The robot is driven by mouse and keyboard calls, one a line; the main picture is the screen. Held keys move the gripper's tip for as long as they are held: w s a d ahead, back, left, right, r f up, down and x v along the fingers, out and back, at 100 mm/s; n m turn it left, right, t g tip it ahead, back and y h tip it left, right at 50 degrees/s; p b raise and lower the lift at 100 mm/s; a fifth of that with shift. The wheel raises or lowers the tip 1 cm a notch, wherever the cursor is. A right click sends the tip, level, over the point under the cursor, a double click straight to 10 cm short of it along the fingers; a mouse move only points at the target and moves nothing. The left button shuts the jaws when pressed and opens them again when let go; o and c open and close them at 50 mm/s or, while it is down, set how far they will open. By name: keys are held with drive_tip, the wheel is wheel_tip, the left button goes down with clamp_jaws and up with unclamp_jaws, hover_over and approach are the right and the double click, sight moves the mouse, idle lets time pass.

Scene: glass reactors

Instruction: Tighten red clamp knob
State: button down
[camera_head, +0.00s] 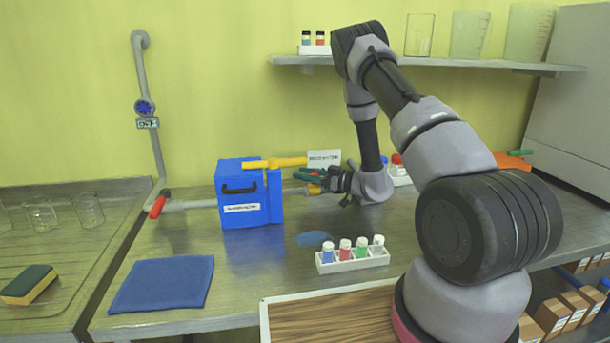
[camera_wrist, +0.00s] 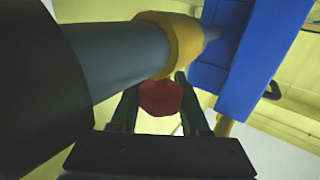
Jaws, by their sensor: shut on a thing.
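The red clamp knob (camera_wrist: 160,97) shows in the wrist view as a rounded red piece between my two dark green fingers. My gripper (camera_head: 311,176) is shut on it, and it also shows in the wrist view (camera_wrist: 158,92). A grey pipe (camera_wrist: 118,58) with a yellow collar (camera_wrist: 166,43) crosses above the knob and partly hides the left finger. In the head view the fingers are just right of the blue box (camera_head: 230,205), and the knob cannot be made out clearly there. How tight the clamp is cannot be seen.
A yellow handle (camera_head: 285,162) tops the blue box. A white rack (camera_head: 355,264) with several coloured-label vials stands in front of my gripper. A blue cloth (camera_head: 162,284) lies at the left. The bench between cloth and rack is mostly clear.

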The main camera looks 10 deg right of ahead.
drive_tip(key=shift+w+d+m+t+h, duration=0.15)
drive_tip(key=shift+d+m+t+h, duration=0.65)
drive_tip(key=shift+m+h, duration=2.65)
drive_tip(key=shift+w+d+m+t+h, duration=0.15)
drive_tip(key=shift+d+m+t+h, duration=0.55)
drive_tip(key=shift+m+h, duration=2.75)
drive_tip(key=shift+w+d+m+t+h, duration=0.15)
drive_tip(key=shift+d+m+t+h, duration=0.8)
drive_tip(key=shift+h, duration=4.15)
drive_tip(key=shift+a+m, duration=0.35)
drive_tip(key=shift+m, duration=0.5)
drive_tip(key=shift+c, duration=1.9)
unclamp_jaws()
